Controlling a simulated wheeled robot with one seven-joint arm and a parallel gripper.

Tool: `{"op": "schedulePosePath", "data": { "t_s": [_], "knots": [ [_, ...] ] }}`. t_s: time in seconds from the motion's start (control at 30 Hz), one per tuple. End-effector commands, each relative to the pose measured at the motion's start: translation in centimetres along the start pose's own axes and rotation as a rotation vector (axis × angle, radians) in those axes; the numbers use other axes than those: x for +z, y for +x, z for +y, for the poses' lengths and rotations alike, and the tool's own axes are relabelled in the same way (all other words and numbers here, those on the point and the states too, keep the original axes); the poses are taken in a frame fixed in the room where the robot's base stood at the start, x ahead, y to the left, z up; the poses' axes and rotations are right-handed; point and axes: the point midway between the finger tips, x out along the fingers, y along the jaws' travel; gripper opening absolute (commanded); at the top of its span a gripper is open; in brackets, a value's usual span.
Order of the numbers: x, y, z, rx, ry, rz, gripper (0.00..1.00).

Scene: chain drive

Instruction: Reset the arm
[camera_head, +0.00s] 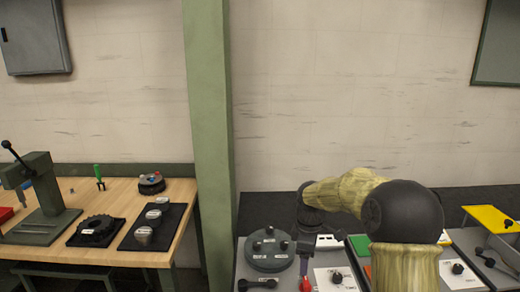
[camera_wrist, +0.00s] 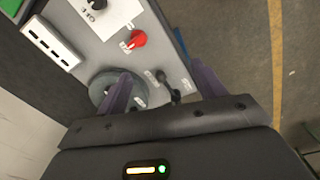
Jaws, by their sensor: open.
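My gripper (camera_head: 306,258) is at the end of my arm, above the grey panel (camera_head: 243,268) in the head view. In the wrist view my gripper (camera_wrist: 163,84) shows two purple fingers spread apart with nothing between them. Below and beyond the fingers lie a grey round plate (camera_wrist: 103,85), partly hidden by the left finger, and a small black lever part (camera_wrist: 163,80). The head view shows the round plate (camera_head: 270,240) with small pegs just left of my gripper, and the black lever part (camera_head: 258,284) in front of it.
A red knob (camera_wrist: 137,40) and a white slotted block (camera_wrist: 50,42) sit on the panel. A green post (camera_head: 208,130) stands left of my arm. Further left, a wooden bench (camera_head: 125,190) holds a press (camera_head: 45,195) and dark trays. Yellow plate (camera_head: 492,219) lies right.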

Motion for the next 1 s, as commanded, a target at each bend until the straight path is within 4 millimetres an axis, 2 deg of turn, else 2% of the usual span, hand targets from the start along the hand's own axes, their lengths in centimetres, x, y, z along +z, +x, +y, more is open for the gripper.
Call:
{"op": "schedulePosePath", "data": {
  "t_s": [0.03, 0.27, 0.6, 0.7, 0.83, 1.0],
  "knots": [
    [0.4, -0.2, -1.5, 0.009, 0.064, -0.002, 0.69],
    [2.5, -0.4, -7.9, 0.053, 0.427, 0.026, 0.69],
    [7.2, 0.2, -18.1, 0.093, 1.017, 0.124, 0.69],
    [8.2, 0.4, -20.4, 0.095, 1.151, 0.153, 0.69],
    [8.9, 0.7, -21.7, 0.094, 1.235, 0.17, 0.69],
    [8.9, 0.7, -21.8, 0.093, 1.244, 0.172, 0.69]
  ]
}}
